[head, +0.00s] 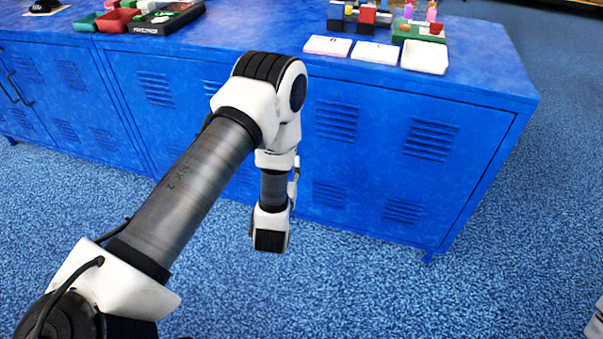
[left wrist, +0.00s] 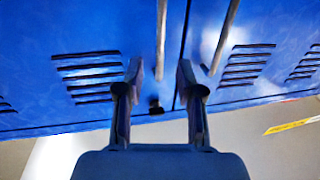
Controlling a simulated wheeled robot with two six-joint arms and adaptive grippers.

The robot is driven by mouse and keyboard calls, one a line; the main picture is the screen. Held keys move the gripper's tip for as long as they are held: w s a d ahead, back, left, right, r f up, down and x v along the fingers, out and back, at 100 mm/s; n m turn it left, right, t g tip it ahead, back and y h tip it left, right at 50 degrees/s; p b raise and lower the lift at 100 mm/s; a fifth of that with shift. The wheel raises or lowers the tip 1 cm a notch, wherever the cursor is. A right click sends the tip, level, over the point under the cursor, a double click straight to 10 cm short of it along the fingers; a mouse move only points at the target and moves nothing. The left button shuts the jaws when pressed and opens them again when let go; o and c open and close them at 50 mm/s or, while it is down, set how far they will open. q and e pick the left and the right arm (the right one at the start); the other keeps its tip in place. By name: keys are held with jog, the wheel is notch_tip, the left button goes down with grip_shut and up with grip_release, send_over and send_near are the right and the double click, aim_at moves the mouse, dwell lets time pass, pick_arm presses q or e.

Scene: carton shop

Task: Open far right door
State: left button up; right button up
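The far right door (head: 375,165) of the blue cabinet has louvred vents and looks closed. My left arm reaches across the cabinet front in the head view and hides the handles there; the left gripper's fingertips are hidden too. In the left wrist view, my left gripper (left wrist: 160,82) is open, fingers toward the cabinet. One vertical bar handle (left wrist: 161,40) shows between the fingertips, with gaps on both sides. A second bar handle (left wrist: 224,35) is outside the right finger, across a dark door seam (left wrist: 186,45). I cannot tell the depth to the handles. My right gripper is not in view.
White, pink-edged trays (head: 375,53) and a green tray (head: 419,33) with small items stand on the cabinet top. A black tray (head: 150,25) and red bin (head: 117,20) are at the back left. Blue carpet (head: 380,290) before the cabinet is clear.

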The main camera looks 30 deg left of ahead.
pick_arm(q)
jog(key=x, duration=0.2)
jog(key=b+x, duration=0.1)
jog(key=x, duration=0.2)
jog(key=b+x, duration=0.1)
jog(key=x, duration=0.1)
jog(key=shift+w+a+f, duration=0.15)
jog(key=shift+w+f, duration=0.15)
jog(key=shift+f, duration=0.05)
grip_shut()
pick_arm(e)
notch_tip(320, 180, down, 3)
jog(key=shift+f, duration=0.2)
